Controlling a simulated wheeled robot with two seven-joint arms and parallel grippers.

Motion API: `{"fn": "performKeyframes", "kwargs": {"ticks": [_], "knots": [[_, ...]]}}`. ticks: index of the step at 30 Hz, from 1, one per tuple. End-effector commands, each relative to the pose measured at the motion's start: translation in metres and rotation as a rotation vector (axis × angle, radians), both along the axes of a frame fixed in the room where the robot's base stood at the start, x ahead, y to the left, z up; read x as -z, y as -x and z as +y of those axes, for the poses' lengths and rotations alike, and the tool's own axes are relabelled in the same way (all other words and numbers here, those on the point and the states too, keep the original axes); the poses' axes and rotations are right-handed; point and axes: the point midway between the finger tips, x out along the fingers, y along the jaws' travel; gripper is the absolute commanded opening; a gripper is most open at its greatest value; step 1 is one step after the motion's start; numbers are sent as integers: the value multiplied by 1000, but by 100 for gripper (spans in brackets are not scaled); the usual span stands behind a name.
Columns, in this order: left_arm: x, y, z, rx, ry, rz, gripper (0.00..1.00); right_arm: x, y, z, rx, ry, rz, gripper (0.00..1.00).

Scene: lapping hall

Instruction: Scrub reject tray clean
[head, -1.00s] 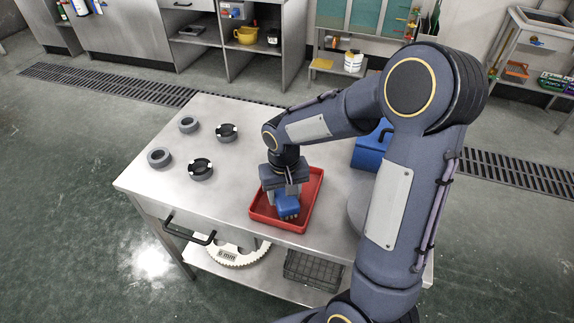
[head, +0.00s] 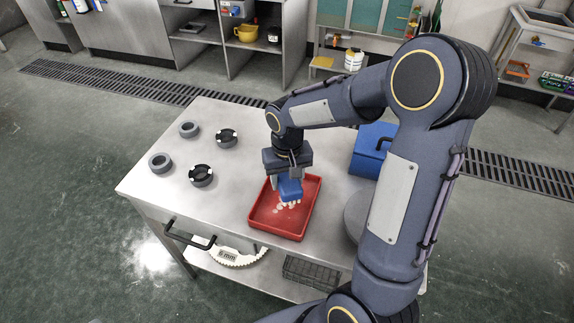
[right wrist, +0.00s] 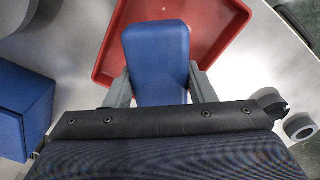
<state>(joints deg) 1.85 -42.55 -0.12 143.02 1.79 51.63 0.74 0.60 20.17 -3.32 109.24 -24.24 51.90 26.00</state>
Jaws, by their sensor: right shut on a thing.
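The red reject tray (head: 288,230) lies on the steel table, with pale whitish spots on its floor. My right gripper (head: 287,181) points down over the far half of the tray. It is shut on a blue scrubbing brush (head: 290,190), whose pale bristles are at or just above the tray floor; contact is not clear. In the right wrist view the blue brush body (right wrist: 157,55) sits between both fingers, with the red tray (right wrist: 108,50) behind it. The bristles are hidden there. My left gripper is not in view.
On the steel table (head: 226,178), several grey rings, two with black-and-white tops (head: 201,175), stand left of the tray. A blue lidded box (head: 369,158) stands to the right at the back. A round grey object (head: 355,215) is partly hidden by my right arm.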

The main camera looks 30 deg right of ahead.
Motion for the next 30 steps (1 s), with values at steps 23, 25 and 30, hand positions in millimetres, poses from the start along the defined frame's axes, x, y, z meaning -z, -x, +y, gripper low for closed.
{"fn": "performKeyframes", "kwargs": {"ticks": [23,25,30], "knots": [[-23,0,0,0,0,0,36,-29,-3,-3,-1,0,-1,28],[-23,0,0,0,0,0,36,-29,-3,-3,-1,0,-1,28],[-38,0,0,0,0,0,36,-34,-4,-2,-3,-3,2,28]]}}
